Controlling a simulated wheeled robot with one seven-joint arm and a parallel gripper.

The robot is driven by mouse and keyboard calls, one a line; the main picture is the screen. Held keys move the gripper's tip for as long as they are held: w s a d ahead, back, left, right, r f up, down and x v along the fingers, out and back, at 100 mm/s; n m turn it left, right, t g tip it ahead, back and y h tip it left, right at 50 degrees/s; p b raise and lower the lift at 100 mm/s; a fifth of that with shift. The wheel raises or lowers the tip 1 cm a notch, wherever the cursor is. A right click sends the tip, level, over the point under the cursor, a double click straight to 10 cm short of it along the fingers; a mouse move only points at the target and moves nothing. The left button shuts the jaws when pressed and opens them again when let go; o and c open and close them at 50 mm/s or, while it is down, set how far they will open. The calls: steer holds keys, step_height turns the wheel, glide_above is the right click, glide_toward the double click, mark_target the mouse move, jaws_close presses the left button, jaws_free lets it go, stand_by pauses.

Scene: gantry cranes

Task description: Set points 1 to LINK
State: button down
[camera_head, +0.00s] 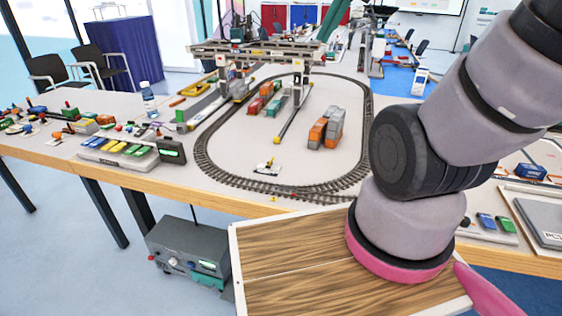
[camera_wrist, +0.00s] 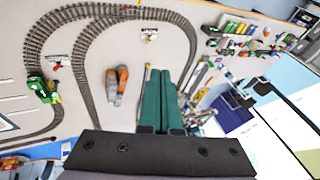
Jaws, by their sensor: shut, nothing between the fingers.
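A small white lever stand (camera_head: 267,167) with dark and yellow parts sits on the table inside the front curve of the oval track (camera_head: 215,165). It also shows at the top of the wrist view (camera_wrist: 149,34). A second small white piece with a red part (camera_wrist: 53,62) lies between tracks at the left of the wrist view. No number or LINK marking is readable, so I cannot tell which is points 1. My gripper (camera_wrist: 161,75) shows in the wrist view with its green fingers together and empty, apart from both pieces. Its fingers are not visible in the head view.
Orange and grey containers (camera_head: 326,128) stand inside the oval. A gantry crane (camera_head: 255,52) spans the far tracks. A button box (camera_head: 118,152) and blue bottle (camera_head: 149,100) stand to the left. A green train (camera_wrist: 42,88) stands on track in the wrist view.

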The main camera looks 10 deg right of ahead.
steer(key=w+d+f+m+g+y, duration=0.2)
steer(key=w+f+m+g+y, duration=0.4)
steer(key=w+f, duration=1.45)
steer(key=w+d+f+m+t+y, duration=0.1)
steer(key=d+f+m+t+y, duration=0.1)
steer(key=f+m, duration=0.35)
steer(key=w+d+f+m+t+y, duration=0.1)
steer(key=d+f+m+t, duration=0.1)
steer(key=f, duration=0.7)
steer(key=m+t, duration=0.4)
steer(key=m, duration=0.1)
glide_toward(291, 171)
steer(key=shift+d+r+y, duration=0.1)
steer(key=shift+r+y, duration=0.2)
steer(key=shift+r, duration=0.6)
steer(key=x, duration=1)
steer(key=shift+w+a+r, duration=0.3)
steer(key=shift+a, duration=0.2)
steer(key=shift+w+a+r, duration=0.3)
steer(key=shift+a+r, duration=0.05)
steer(key=shift+a, duration=0.15)
steer(key=shift+w+a+r, duration=0.35)
steer(key=shift+a, duration=0.2)
